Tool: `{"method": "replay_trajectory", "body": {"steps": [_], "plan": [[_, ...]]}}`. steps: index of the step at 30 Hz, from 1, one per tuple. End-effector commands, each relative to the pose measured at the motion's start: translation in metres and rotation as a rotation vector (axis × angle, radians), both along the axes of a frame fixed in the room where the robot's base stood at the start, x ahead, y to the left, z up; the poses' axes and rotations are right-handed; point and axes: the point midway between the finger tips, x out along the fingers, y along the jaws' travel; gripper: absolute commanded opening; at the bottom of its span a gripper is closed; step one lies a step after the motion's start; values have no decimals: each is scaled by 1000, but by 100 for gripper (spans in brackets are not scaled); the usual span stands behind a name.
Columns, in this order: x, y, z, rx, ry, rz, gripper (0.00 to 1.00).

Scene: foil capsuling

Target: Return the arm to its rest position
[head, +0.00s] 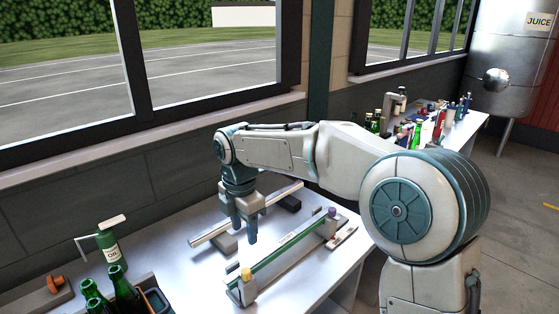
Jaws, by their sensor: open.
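My arm reaches in from the right in the head view, bent at its elbow. My gripper (247,229) points down above the metal worktable (185,225), with its two fingers apart and nothing visible between them. It hangs just behind a long fixture with a green strip (290,245), which has a yellow part (246,274) at its near end and a purple one (331,213) at its far end. A pale bar (211,229) on dark blocks passes behind the gripper. Whether the fingers touch anything cannot be told.
An orange knob (55,284) sits at the far left. A second bench (462,125) with many bottles stands behind my arm. The window wall borders the table.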

Motion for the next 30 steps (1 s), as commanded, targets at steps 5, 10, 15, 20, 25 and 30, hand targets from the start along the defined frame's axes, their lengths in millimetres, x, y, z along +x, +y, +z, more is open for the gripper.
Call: {"method": "replay_trajectory", "body": {"steps": [5,10,15,20,25,30], "plan": [[-14,-43,8,-31,-54,-275,46],[-39,-105,15,-34,-125,-690,46],[-71,-164,18,11,-183,-1123,46],[-109,-215,14,93,-214,-1537,46],[-151,-255,3,216,-207,-1955,46],[-181,-276,-10,319,-167,-2242,46]]}}
